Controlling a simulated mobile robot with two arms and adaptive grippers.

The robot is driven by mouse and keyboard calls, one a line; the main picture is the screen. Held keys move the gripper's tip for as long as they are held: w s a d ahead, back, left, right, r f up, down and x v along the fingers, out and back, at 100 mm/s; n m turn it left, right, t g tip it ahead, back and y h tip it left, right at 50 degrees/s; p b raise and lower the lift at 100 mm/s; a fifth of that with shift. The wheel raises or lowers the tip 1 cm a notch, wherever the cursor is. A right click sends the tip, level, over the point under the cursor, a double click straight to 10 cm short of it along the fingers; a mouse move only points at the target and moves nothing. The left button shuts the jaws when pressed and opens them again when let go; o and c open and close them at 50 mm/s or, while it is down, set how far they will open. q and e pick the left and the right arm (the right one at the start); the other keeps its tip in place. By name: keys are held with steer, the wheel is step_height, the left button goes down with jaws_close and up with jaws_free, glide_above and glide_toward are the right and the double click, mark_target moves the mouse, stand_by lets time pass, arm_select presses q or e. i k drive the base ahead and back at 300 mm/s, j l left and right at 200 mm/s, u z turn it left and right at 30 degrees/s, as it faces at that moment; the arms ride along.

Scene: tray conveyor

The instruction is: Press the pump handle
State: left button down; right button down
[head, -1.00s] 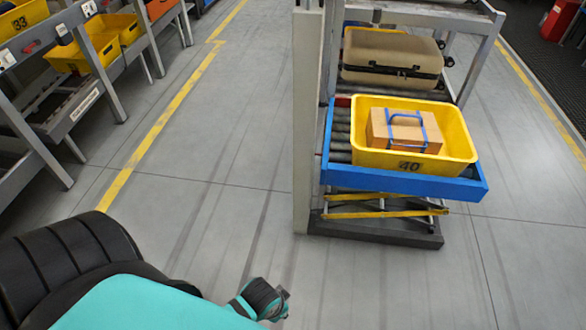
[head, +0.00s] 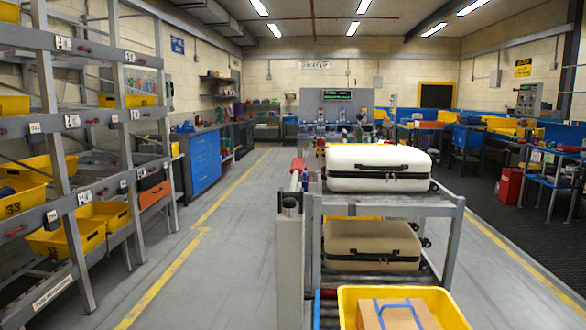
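A grey-white post (head: 291,262) stands at the left of the cart in the head view. The yellow tray (head: 346,304) at the bottom edge holds a brown cardboard box (head: 397,315) with a blue strap handle. Most of the tray and the lift under it is cut off. Neither of my grippers is in view.
A two-level metal cart (head: 449,235) carries a white suitcase (head: 377,168) above a tan one (head: 371,240). Racks (head: 66,170) with yellow bins line the left. A blue cabinet (head: 200,163) stands farther back. The grey floor between racks and post is clear.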

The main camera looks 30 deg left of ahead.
mark_target(295, 170)
steer(key=i+j, duration=0.15)
steer(key=j, duration=0.4)
steer(key=i+j+z, duration=0.1)
steer(key=j, duration=0.4)
steer(key=i+j, duration=0.15)
steer(key=j, duration=0.4)
steer(key=i+j+z, duration=0.1)
steer(key=j, duration=0.45)
steer(key=i+j, duration=0.1)
steer(key=j, duration=0.45)
steer(key=z, duration=0.05)
